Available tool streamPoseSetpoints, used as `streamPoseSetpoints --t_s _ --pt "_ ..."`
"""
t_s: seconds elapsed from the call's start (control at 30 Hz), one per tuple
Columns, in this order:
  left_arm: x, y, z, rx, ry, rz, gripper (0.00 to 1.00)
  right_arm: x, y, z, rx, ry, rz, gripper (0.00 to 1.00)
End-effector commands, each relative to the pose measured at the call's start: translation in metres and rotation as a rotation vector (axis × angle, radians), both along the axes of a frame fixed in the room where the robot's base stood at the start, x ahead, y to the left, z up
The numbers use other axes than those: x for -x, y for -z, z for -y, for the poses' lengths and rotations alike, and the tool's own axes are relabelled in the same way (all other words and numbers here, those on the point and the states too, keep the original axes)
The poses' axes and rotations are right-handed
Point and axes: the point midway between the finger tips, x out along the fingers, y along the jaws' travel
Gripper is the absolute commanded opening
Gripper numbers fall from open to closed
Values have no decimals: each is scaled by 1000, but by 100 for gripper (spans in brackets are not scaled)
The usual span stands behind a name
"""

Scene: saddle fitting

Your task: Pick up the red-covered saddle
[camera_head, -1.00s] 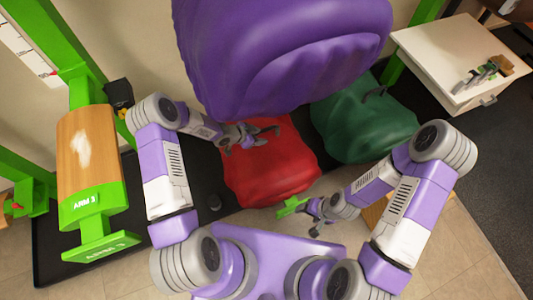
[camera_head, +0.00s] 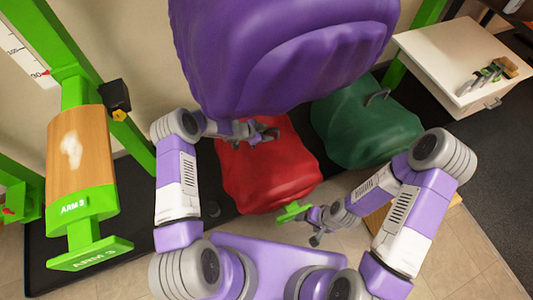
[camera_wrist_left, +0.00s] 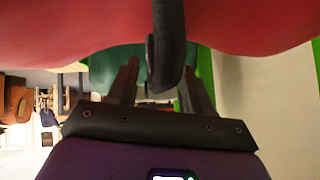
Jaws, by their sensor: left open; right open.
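The red-covered saddle (camera_head: 268,180) sits in the middle of the head view, below a large purple-covered shape. Its red cover also fills the top of the left wrist view (camera_wrist_left: 60,25). A dark handle loop (camera_wrist_left: 167,45) on it hangs between the fingers of my left gripper (camera_wrist_left: 162,88) in that view. In the head view my left gripper (camera_head: 268,133) is at the upper part of the red cover, open around the handle. I cannot tell whether a finger touches it.
The large purple-covered shape (camera_head: 285,50) hangs close above my left gripper. A green-covered saddle (camera_head: 365,125) with a dark handle stands right of the red one. A wooden block on a green stand (camera_head: 75,155) is at left. A white cabinet (camera_head: 450,60) holding small items is upper right.

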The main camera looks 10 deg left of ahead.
Motion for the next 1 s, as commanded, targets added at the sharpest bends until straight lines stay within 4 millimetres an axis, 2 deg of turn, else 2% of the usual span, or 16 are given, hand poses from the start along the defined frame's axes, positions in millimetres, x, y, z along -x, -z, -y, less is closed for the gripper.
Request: streamPoseSetpoints --t_s 0.1,0.43,1.0 --pt "0 -1 0 0 0 0 50 0 -1 0 0 0 0 71" --pt "0 -1 0 0 0 0 0 0 0 0 0 0 0 71" --pt "0 -1 0 0 0 0 0 0 0 0 0 0 0 71"
